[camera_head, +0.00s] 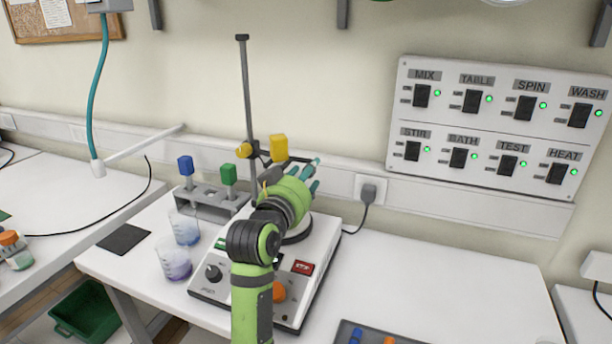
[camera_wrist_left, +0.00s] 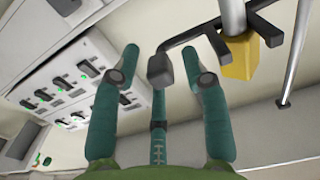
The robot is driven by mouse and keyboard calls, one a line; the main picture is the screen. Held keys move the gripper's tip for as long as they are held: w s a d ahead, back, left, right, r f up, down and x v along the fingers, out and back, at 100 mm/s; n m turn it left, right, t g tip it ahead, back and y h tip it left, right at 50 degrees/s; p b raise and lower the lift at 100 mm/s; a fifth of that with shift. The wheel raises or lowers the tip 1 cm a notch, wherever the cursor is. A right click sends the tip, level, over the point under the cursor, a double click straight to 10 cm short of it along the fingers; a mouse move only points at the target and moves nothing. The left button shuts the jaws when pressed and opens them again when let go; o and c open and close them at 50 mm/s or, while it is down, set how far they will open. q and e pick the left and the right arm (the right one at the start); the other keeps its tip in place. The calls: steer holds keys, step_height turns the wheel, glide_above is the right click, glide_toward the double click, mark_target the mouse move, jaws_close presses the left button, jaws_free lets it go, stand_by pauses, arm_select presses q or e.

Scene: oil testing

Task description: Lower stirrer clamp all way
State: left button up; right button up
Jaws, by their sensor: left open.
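The stirrer clamp is on the thin dark upright stand rod (camera_head: 247,95) at the back of the hotplate unit (camera_head: 212,293). Its yellow collar (camera_head: 252,149) and larger yellow block (camera_head: 279,148) show in the head view. In the left wrist view a yellow block (camera_wrist_left: 240,58) sits on a pale metal rod, with black clamp arms (camera_wrist_left: 206,32) beside it. My left gripper (camera_head: 313,176) has teal fingers and is open, just right of and below the yellow block. In the left wrist view a dark clamp end (camera_wrist_left: 160,70) appears between my open fingertips (camera_wrist_left: 160,52); I cannot tell whether they touch. My right gripper is out of view.
A grey rack (camera_head: 208,203) with blue and green-topped items stands left of the hotplate unit, with two beakers (camera_head: 174,262) in front. A labelled switch panel (camera_head: 490,125) is on the wall. The table's right side (camera_head: 460,290) is mostly clear.

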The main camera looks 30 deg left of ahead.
arm_select(q)
steer(key=v, duration=0.7)
steer(key=shift+s, duration=0.2)
